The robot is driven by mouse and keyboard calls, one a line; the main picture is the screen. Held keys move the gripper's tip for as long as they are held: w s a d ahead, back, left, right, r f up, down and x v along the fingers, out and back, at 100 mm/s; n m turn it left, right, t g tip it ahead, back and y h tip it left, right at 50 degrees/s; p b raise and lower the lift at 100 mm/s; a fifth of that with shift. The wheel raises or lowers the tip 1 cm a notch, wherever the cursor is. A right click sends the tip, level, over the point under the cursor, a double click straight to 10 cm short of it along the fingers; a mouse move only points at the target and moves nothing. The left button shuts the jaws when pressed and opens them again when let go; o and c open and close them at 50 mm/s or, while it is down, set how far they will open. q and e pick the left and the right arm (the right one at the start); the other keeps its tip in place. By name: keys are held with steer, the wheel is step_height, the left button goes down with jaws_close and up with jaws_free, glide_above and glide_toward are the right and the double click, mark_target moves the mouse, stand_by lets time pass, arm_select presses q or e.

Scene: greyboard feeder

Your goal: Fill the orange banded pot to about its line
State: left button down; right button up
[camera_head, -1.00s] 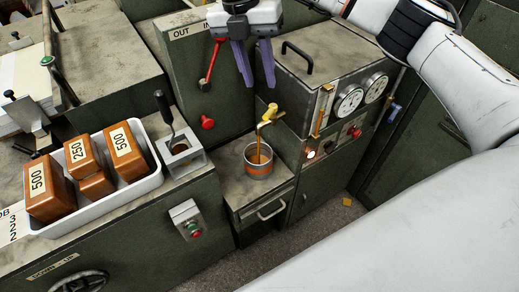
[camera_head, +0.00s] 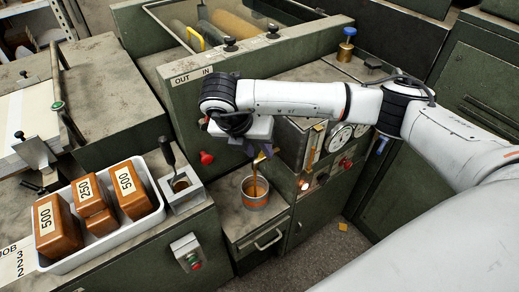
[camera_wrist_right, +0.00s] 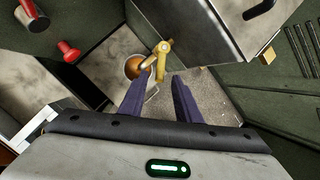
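The grey pot with an orange band (camera_head: 255,200) stands on a low metal shelf. A brown stream (camera_head: 254,180) falls into it from above. Brown liquid shows inside the pot (camera_wrist_right: 134,68) in the right wrist view; its level against the line cannot be read. The yellow tap (camera_wrist_right: 160,52) is beside and partly over the pot there. In the head view this gripper (camera_head: 262,153) hides most of the tap. My left gripper is not in view.
A white tray (camera_head: 105,245) of brown weights and a small holder with a black-handled tool (camera_head: 181,190) are at left. A red knob (camera_head: 206,158) is left of my gripper. The gauge box (camera_head: 340,138) stands close at right.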

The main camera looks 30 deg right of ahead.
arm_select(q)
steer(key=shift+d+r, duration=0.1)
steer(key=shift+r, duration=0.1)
arm_select(e)
steer(key=shift+x, duration=0.85)
jaws_close()
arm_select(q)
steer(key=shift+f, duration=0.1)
